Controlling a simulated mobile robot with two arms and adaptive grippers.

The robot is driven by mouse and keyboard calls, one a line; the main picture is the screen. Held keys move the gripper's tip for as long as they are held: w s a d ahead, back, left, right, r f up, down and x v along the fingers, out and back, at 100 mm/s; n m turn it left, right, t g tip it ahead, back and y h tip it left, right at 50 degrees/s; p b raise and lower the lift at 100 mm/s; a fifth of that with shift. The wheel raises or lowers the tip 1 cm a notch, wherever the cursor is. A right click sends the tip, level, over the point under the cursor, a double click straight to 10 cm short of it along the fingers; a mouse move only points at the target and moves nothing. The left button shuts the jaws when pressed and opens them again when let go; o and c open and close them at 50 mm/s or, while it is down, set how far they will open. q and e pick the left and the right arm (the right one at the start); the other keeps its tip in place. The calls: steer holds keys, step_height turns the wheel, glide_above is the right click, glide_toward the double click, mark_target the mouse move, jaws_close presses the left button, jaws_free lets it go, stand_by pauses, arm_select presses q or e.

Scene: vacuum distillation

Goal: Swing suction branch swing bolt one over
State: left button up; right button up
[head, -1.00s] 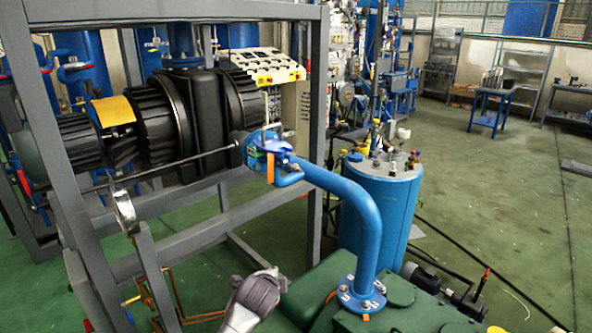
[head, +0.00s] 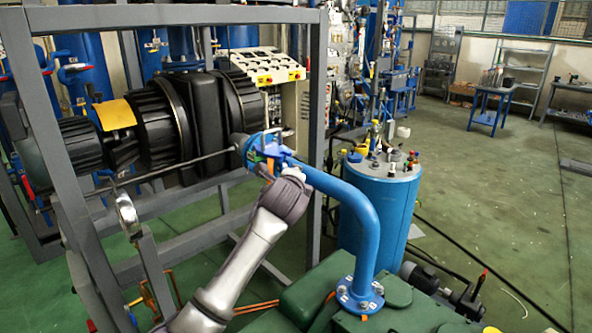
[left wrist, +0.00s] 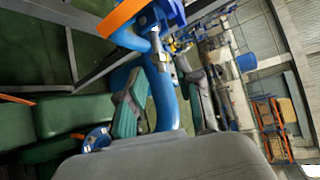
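The blue suction branch (head: 368,225) bends from a flange on the green machine up and left to a blue joint (head: 250,148) at the frame. An orange part (head: 270,165) shows at this joint, and a larger orange piece (left wrist: 122,16) in the left wrist view. A silvery bolt with a nut (left wrist: 157,45) stands by the joint in the left wrist view. My left gripper (left wrist: 164,70) is open, its two fingers apart on either side of the bolt's line and the blue pipe. Contact cannot be told. In the head view my left wrist hides its fingers. My right gripper is not in view.
A grey steel frame (head: 318,130) stands at the left around black ribbed machinery (head: 165,125). The green machine (head: 405,300) lies below the pipe. A blue tank (head: 378,212) with fittings on top stands behind the pipe. Open floor lies at the right.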

arm_select(q)
steer(key=shift+p+x, duration=0.35)
steer(key=shift+x, duration=2.4)
jaws_close()
